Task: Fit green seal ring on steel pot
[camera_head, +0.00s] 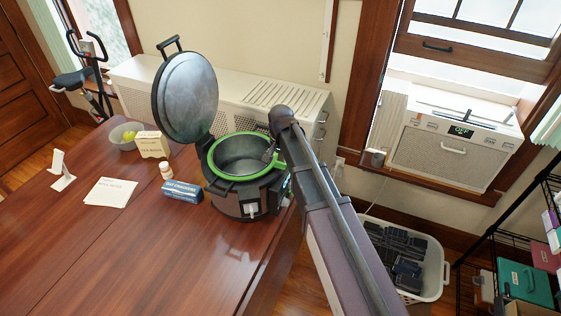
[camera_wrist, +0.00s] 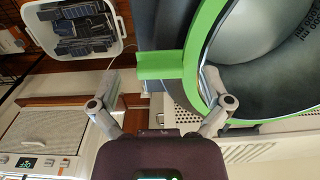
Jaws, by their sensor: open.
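The green seal ring (camera_head: 221,170) lies around the top rim of the steel pot (camera_head: 240,203) on the table. I cannot tell whether it is pressed fully down. In the wrist view the ring (camera_wrist: 197,50) curves along the pot's opening, and its flat green tab (camera_wrist: 160,65) points left. The steel inside of the pot (camera_wrist: 265,65) shows beyond it. The pot's round lid (camera_head: 188,98) stands open at the back left. My gripper (camera_wrist: 162,80) is open, its fingers apart on either side of the tab; in the head view (camera_head: 270,155) it is at the pot's right rim, partly hidden by my arm.
A white basket (camera_head: 432,285) is on the floor at right. The table's front left is clear.

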